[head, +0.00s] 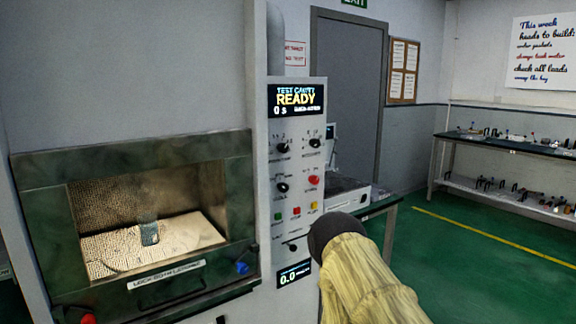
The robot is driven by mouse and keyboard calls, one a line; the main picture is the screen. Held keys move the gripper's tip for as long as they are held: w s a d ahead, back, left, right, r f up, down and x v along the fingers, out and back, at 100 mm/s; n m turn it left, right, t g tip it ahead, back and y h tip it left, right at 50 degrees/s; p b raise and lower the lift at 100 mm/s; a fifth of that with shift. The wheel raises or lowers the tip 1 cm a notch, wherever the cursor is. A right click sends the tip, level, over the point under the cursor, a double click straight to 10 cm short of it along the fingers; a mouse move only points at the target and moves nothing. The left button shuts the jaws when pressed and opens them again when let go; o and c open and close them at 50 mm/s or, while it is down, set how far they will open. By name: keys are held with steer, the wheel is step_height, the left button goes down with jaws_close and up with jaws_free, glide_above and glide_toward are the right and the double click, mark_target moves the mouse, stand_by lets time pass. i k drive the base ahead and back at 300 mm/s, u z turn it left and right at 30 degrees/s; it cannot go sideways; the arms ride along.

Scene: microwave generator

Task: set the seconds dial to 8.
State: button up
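The control panel (297,165) stands right of the test chamber, and its screen (296,97) reads "TEST CAVITY READY" and "0 s". It carries black knobs at the upper left (282,148), upper right (314,143) and middle left (282,187). Their small labels are too blurred to read, so I cannot tell which knob is the seconds dial or where its pointer stands. My arm, in a yellowish sleeve with a dark rounded end, rises from the bottom, right of the panel's lower part. My gripper's fingers do not show. Nothing covers the knobs.
A red knob or button (314,180) and green (278,216), red (296,211) and yellow (314,206) buttons are on the panel. A lower display (294,275) reads "0.0". The chamber (130,160) holds a glass (149,231). Benches stand behind; green floor is clear at right.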

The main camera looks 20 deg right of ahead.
mark_target(315, 143)
steer(key=k, duration=0.6)
steer(key=z, duration=0.75)
steer(key=i, duration=1.15)
steer(key=u, duration=0.3)
